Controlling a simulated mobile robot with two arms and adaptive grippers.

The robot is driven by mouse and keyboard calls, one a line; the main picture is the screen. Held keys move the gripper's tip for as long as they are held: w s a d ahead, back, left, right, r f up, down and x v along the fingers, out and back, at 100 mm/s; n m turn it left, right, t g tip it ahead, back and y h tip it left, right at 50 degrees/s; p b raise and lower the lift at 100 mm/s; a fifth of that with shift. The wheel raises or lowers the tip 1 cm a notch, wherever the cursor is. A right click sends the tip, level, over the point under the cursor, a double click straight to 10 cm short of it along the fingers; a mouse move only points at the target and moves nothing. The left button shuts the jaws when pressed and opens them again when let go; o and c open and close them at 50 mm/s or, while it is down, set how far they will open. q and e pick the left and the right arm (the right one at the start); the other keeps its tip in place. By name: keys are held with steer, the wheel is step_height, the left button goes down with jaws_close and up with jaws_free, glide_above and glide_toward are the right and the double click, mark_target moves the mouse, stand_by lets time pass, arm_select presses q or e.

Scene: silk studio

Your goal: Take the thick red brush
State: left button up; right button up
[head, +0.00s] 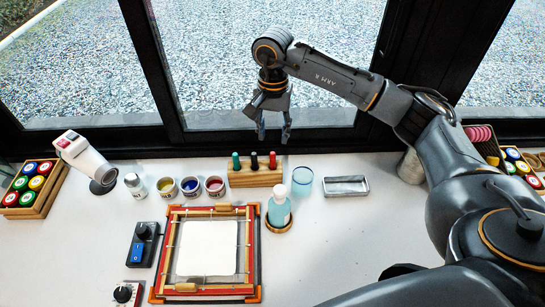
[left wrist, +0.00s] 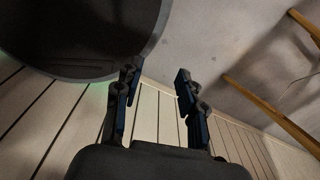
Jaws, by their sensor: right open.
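The thick red brush (head: 272,160) stands upright at the right end of a wooden holder (head: 255,178), in the head view. A black one (head: 254,161) and a green one (head: 236,161) stand to its left in the same holder. My right gripper (head: 274,137) is open and empty, pointing down with its fingertips just above the red brush in the picture. I cannot tell its exact height or depth relative to the brush. My left gripper (left wrist: 157,76) shows only in the left wrist view, open with nothing between its fingers.
A pump bottle (head: 278,207) and a glass (head: 302,181) stand right of the holder; paint jars (head: 190,186) stand left. A framed silk (head: 208,247) lies in front. A metal tray (head: 346,186) lies further right. The window (head: 230,60) rises behind.

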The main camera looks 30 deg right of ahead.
mark_target(273, 153)
step_height(273, 153, down, 4)
steer(key=shift+w+r+p, duration=0.1)
steer(key=shift+p, duration=0.25)
steer(key=shift+d+f, duration=0.1)
steer(key=shift+f, duration=0.15)
steer(key=f+p, duration=0.3)
steer(key=f, duration=0.1)
steer(key=shift+s+a, duration=0.25)
steer(key=shift+s, duration=0.05)
steer(key=shift+f, duration=0.4)
steer(key=shift+w+f, duration=0.1)
steer(key=shift+f, duration=0.05)
arm_select(q)
steer(key=r, duration=0.2)
steer(key=w+r, duration=0.1)
steer(key=r, duration=0.1)
steer(key=shift+w+d, duration=0.1)
steer(key=shift+d, duration=0.1)
arm_select(e)
jaws_close()
